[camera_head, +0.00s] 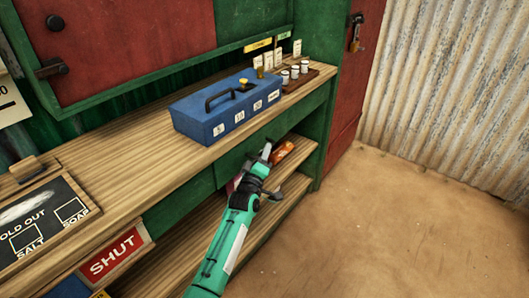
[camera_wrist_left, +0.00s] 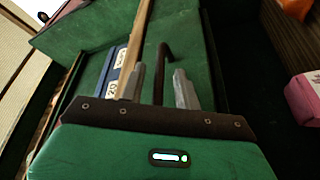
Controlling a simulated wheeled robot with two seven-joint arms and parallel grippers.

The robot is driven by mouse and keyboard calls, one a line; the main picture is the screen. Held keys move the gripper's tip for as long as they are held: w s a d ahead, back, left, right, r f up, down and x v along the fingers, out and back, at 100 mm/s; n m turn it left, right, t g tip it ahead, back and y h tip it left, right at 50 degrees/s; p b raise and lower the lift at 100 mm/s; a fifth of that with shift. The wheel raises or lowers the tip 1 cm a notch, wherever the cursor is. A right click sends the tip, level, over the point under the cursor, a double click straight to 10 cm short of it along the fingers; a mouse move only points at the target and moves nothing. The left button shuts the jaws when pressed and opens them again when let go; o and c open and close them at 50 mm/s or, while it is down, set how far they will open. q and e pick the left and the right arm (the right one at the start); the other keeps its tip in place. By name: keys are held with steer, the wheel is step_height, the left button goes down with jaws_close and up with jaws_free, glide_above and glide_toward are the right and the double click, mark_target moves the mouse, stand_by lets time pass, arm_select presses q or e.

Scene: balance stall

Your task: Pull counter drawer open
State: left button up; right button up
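The counter drawer has a green front (camera_head: 300,120) just under the wooden counter top. In the left wrist view the green panel (camera_wrist_left: 205,50) fills the middle, with a dark bent handle (camera_wrist_left: 163,62) on it. My left gripper (camera_head: 266,152) is in front of the drawer front, below the counter edge. In the wrist view its two grey fingers (camera_wrist_left: 162,88) are apart, with the handle showing between them. I cannot tell whether either finger touches it. In the head view the handle is hidden by the gripper. My right gripper is not in view.
A blue box (camera_head: 205,110) stands on the counter (camera_head: 130,158), with several white-topped jars (camera_head: 294,74) behind. A lower shelf (camera_head: 175,270) holds an orange item (camera_head: 282,152). A chalkboard (camera_head: 40,215) lies front left. The floor (camera_head: 400,230) to the right is clear.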

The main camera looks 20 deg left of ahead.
arm_select(q)
steer(key=shift+w+r, duration=0.1)
steer(key=shift+w, duration=0.55)
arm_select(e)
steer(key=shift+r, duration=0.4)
arm_select(q)
steer(key=shift+c, duration=0.4)
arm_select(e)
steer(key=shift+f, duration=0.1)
arm_select(q)
jaws_close()
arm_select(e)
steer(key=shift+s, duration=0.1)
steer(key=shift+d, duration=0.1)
